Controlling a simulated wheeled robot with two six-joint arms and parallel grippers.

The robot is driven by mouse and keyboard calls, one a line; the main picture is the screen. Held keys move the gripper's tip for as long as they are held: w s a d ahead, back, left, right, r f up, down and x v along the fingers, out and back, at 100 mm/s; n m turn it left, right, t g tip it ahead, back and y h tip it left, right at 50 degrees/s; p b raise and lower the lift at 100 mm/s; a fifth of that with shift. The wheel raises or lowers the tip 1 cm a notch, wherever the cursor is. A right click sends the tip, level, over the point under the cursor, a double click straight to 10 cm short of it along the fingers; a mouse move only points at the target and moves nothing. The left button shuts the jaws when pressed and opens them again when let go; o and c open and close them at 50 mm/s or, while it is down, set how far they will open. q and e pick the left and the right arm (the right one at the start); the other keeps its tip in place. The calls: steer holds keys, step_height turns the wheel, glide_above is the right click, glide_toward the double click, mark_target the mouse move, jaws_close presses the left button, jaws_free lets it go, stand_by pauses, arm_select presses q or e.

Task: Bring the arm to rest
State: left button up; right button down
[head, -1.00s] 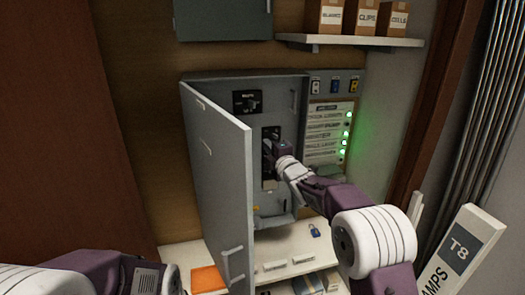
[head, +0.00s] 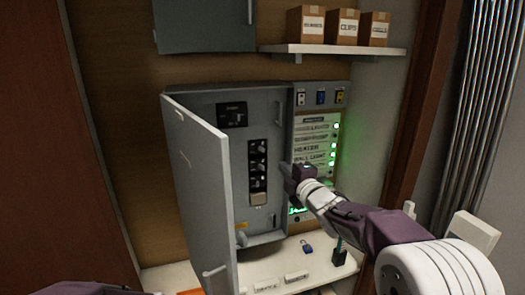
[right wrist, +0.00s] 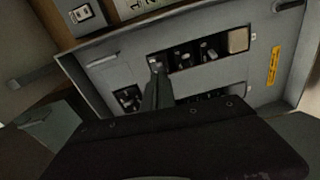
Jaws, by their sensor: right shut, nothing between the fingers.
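My right gripper (head: 288,168) is shut and empty, in front of the right edge of the open grey cabinet (head: 222,97). In the right wrist view its shut fingers (right wrist: 155,68) show against the cabinet's interior, in line with the end of the switch strip. The strip of breakers (head: 257,172) is in plain sight in the head view, with a gap between it and the gripper. My left gripper is not in view; only a piece of my left arm shows at the bottom left.
The grey door (head: 196,185) stands open toward me on the left. A label panel (head: 312,142) with green lights is right of the cabinet. Below is a pale shelf (head: 262,268) with a blue padlock (head: 307,247). Boxes (head: 340,27) stand on the upper shelf.

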steer(key=s+d+f+m+g+h, duration=0.2)
steer(key=s+f+m+g, duration=0.15)
steer(key=s+f, duration=0.3)
steer(key=s+d+f+m+g+h, duration=0.1)
steer(key=s+d+f+m+g, duration=0.15)
steer(key=s+f+m, duration=0.45)
steer(key=s+d+f+m+g+h, duration=0.25)
steer(key=s+f, duration=0.25)
steer(key=f, duration=0.4)
steer(key=s+f+m+g, duration=0.3)
steer(key=s+f+m, duration=0.1)
steer(key=s, duration=0.4)
steer(key=s+f+m+g, duration=0.4)
steer(key=s, duration=0.4)
steer(key=shift+s, duration=0.25)
steer(key=shift+d+y, duration=0.1)
steer(key=shift+y, duration=0.15)
